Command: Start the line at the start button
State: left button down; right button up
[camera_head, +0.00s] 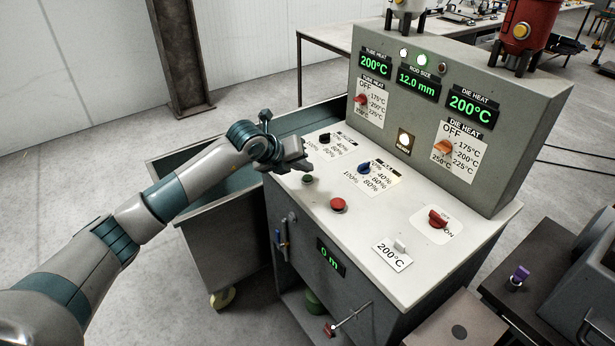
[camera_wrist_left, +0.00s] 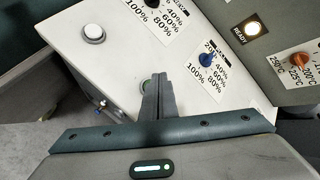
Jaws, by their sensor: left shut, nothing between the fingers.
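The control desk's white top (camera_head: 375,235) carries a small dark-green button (camera_head: 308,180) near its left edge, which looks like the start button. My left gripper (camera_head: 299,165) is shut and empty, above the left part of the desk top just behind the green button. In the left wrist view the shut fingers (camera_wrist_left: 157,97) partly cover the green button (camera_wrist_left: 146,83); I cannot tell whether they touch it. A red button (camera_head: 338,204) sits further right. A white button (camera_wrist_left: 93,33) shows in the left wrist view; in the head view my gripper hides it.
A black knob (camera_head: 325,138), a blue knob (camera_head: 363,167) and a red switch (camera_head: 438,218) stand on the desk top. The upright panel (camera_head: 405,125) has heat displays, two dials and a lit READY lamp (camera_head: 404,139). A grey-green bin (camera_head: 215,214) stands left of the desk.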

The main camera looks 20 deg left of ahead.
pick_arm(q)
notch_tip(320, 180, up, 5)
jog(key=shift+r+p, duration=0.1)
jog(key=shift+p, duration=1.05)
